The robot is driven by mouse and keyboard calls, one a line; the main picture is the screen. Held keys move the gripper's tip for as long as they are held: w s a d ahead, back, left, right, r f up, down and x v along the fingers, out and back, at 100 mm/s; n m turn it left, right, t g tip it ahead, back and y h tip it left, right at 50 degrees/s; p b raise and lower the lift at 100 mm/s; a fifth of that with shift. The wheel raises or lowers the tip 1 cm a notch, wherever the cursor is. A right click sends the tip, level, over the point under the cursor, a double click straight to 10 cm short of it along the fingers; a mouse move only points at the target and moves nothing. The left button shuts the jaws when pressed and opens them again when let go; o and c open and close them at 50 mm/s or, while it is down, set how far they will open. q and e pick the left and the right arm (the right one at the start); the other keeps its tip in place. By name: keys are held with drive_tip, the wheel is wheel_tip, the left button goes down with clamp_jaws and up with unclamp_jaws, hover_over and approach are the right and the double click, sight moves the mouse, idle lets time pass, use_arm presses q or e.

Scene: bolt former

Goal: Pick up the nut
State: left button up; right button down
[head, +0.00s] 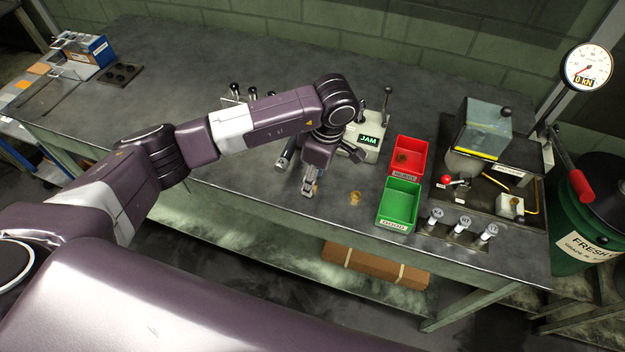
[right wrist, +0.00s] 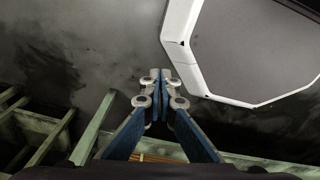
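A small brass-coloured piece (head: 355,198), which looks like the nut, lies on the bench top near its front edge, left of the green bin. My left gripper (head: 309,188) points down over the bench just left of this piece and apart from it. Its fingers are small and seen from above, so I cannot tell whether they are open or shut. My right gripper (right wrist: 160,76) shows in the right wrist view with its fingertips together and nothing visible between them. It is not seen in the head view. The nut is not seen in the right wrist view.
A red bin (head: 419,147) with something brown inside and a green bin (head: 397,209) stand right of the piece. A device reading "JAM" (head: 368,137) is behind it. A machine with a clear tank (head: 484,125) fills the right.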

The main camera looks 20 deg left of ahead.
use_arm(q)
drive_tip(key=c, duration=0.4)
clamp_jaws()
use_arm(e)
drive_tip(key=shift+s+f, duration=0.1)
drive_tip(key=shift+s, duration=0.65)
